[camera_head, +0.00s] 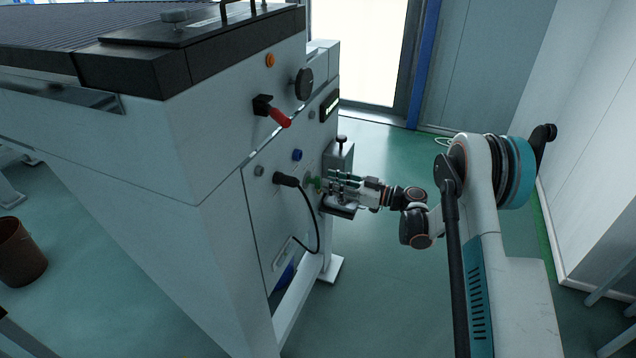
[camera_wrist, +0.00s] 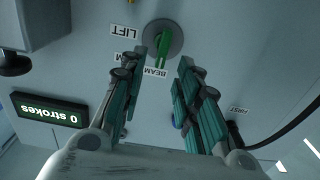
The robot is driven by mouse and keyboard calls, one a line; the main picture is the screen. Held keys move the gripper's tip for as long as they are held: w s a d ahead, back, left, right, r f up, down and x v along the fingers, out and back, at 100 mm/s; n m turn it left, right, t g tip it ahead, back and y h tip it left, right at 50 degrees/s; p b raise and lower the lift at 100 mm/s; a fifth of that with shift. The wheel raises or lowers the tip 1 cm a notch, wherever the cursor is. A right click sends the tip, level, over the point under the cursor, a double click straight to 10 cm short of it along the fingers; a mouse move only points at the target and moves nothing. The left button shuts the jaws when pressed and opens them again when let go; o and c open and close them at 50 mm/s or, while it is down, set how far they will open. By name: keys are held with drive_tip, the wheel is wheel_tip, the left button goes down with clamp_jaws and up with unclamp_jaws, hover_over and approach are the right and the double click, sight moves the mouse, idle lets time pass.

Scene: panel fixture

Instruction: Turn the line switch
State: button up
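A green switch handle (camera_wrist: 163,48) sits on a round grey base on the panel, in the wrist view between upside-down labels reading LIFT and BEAM. In the head view this green switch (camera_head: 315,183) is partly hidden by my gripper (camera_head: 328,182). My gripper (camera_wrist: 170,58) is open, its teal-padded fingers pointing at the panel, with the green handle near the fingertips; contact cannot be told. A red-handled switch (camera_head: 279,117) projects from the upper panel. No readable label says which switch is the line switch.
A black plug with a cable (camera_head: 288,180) is left of my gripper. A grey box with a black knob (camera_head: 339,160) projects close behind it. A counter display (camera_wrist: 48,112) reads "0 strokes". A black round knob (camera_head: 304,84) is higher up. The floor at right is clear.

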sight(320, 179)
drive_tip(key=shift+b+x, duration=0.6)
drive_tip(key=shift+x, duration=2.05)
clamp_jaws()
